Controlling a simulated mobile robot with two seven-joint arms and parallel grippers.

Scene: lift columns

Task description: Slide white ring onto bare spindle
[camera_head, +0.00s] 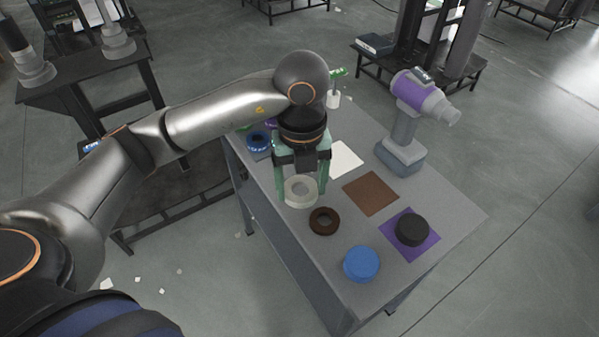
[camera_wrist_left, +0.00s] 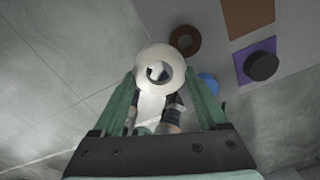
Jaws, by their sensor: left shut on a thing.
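The white ring (camera_head: 301,192) is between the fingertips of my left gripper (camera_head: 301,180), low at the table's left edge. In the left wrist view the white ring (camera_wrist_left: 147,60) lies flat across the two green fingers of the gripper (camera_wrist_left: 160,85), its hole facing the camera. My left gripper is shut on it. I cannot tell whether the ring touches the tabletop. I cannot make out a bare spindle in either view. My right gripper is not in view.

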